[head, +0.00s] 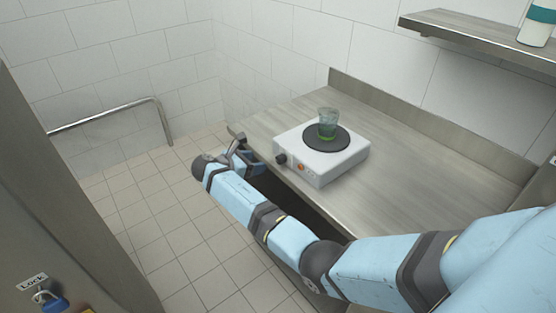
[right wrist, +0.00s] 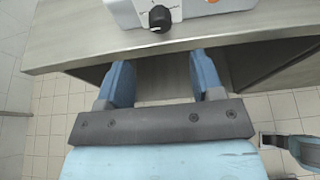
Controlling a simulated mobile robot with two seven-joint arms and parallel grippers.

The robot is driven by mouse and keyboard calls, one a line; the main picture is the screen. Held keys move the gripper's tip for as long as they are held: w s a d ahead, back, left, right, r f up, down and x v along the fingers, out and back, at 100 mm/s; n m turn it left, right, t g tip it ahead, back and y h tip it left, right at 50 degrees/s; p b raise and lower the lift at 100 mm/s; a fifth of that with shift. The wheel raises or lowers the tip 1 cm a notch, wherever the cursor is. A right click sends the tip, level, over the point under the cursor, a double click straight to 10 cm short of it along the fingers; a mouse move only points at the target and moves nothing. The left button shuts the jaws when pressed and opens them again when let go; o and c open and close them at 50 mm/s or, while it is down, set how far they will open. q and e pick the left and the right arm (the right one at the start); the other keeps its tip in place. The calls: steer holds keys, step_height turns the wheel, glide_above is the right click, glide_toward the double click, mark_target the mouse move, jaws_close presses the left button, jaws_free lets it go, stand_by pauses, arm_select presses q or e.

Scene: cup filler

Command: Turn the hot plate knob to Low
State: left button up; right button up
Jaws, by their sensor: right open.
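The white hot plate (head: 322,157) stands on the metal counter, with a round dark burner (head: 327,139) on top. A greenish glass (head: 327,123) stands on the burner. The black knob (head: 281,158) is on the front face, left of an orange light (head: 301,167). In the right wrist view the knob (right wrist: 159,18) is at the top middle, with a pale pointer mark. My right gripper (head: 246,150) is in front of the counter edge, left of the knob. In the right wrist view its two blue fingers (right wrist: 157,80) are apart and empty, short of the knob.
The metal counter (head: 405,195) has free room right of the hot plate. Its front edge (right wrist: 70,57) lies between my right gripper and the knob. A shelf (head: 480,38) with a bottle (head: 537,25) is at upper right. A wall rail (head: 105,115) is at left.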

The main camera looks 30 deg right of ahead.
mark_target(278, 159)
steer(key=x, duration=1)
steer(key=shift+d+f, duration=0.25)
steer(key=shift+d, duration=0.05)
steer(key=c, duration=0.9)
